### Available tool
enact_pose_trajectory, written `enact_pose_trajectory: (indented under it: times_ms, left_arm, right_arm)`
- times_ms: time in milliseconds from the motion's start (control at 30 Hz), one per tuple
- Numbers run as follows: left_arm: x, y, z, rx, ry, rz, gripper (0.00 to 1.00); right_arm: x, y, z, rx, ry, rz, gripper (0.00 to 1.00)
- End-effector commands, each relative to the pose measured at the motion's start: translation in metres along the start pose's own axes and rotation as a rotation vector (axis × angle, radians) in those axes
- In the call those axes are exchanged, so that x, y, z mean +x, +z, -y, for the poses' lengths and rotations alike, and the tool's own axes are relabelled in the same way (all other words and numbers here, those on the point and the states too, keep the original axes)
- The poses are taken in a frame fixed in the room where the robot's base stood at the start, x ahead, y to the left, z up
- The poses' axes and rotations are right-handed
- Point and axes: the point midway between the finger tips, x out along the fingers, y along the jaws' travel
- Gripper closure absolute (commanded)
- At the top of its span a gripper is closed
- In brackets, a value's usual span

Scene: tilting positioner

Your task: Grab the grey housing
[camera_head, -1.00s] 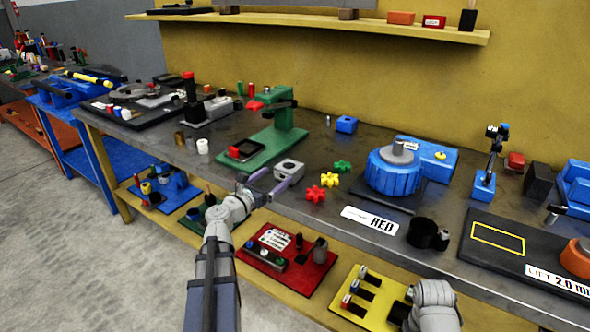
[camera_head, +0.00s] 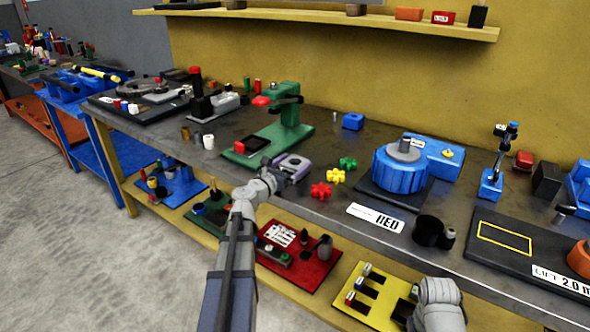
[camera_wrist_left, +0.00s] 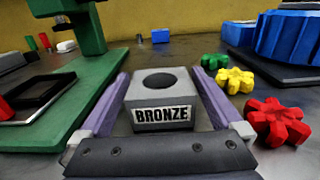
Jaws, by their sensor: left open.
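The grey housing (camera_head: 292,164) is a small block with a round hole in its top, on the workbench just right of the green press base. In the left wrist view the housing (camera_wrist_left: 160,98) carries a label reading BRONZE on its near face. My left gripper (camera_head: 288,163) is open, with its two purple fingers (camera_wrist_left: 162,90) on either side of the housing. Small gaps seem to show between fingers and block. My right arm shows at the lower right of the head view, but its gripper is not visible.
The green press (camera_head: 278,130) stands close on the left. Red (camera_head: 321,190), yellow (camera_head: 336,176) and green (camera_head: 348,163) star knobs lie close on the right. A blue rotary positioner (camera_head: 400,170) stands further right. Bare bench lies behind the housing.

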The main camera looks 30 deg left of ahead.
Motion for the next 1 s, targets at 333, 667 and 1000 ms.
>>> enact_pose_trajectory:
  times_ms: [333, 667, 1000]
  left_arm:
    - [0.0093, 0.0000, -0.0001, 0.000, 0.001, 0.000, 0.06]
    - [0.0092, 0.0000, -0.0001, 0.000, 0.001, 0.000, 0.43]
    - [0.0091, 0.0000, -0.0001, 0.000, 0.001, 0.000, 0.81]
  right_arm:
    - [0.0000, 0.0000, 0.0000, 0.000, 0.000, 0.000, 0.50]
    - [0.0000, 0.0000, 0.0000, 0.000, 0.000, 0.000, 0.50]
    - [0.0000, 0.0000, 0.0000, 0.000, 0.000, 0.000, 0.50]
